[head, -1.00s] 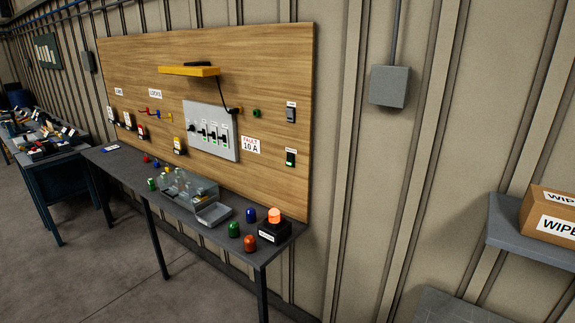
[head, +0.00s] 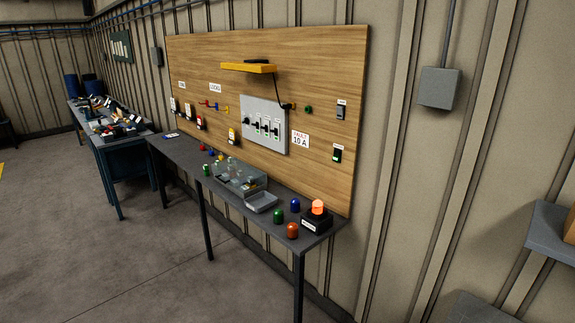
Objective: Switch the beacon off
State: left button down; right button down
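The beacon (head: 318,207) has a glowing orange dome on a black base with a white label. It stands at the right end of the narrow dark bench (head: 182,150). Above it, on the wooden board (head: 300,70), are two dark switches near the right edge. The lower switch (head: 337,153) shows a green lit part. The upper switch (head: 341,111) looks dark. Each has a small white label above it, too small to read. Neither of my grippers is in view.
Green, blue and orange-red domes stand beside the beacon, near a clear open box (head: 262,202). A grey breaker panel (head: 264,124) and a yellow shelf (head: 248,67) are on the board. A grey shelf (head: 552,231) juts out at right. Floor before the bench is clear.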

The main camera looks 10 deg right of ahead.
aim_at(337, 153)
jog(key=u, duration=0.3)
jog(key=k, duration=0.4)
jog(key=u, duration=0.35)
jog(key=i, duration=1.3)
jog(key=z, duration=0.65)
jog(key=i, duration=1.1)
jog(key=z, duration=1.4)
jog(key=i, duration=0.65)
jog(key=z, duration=0.5)
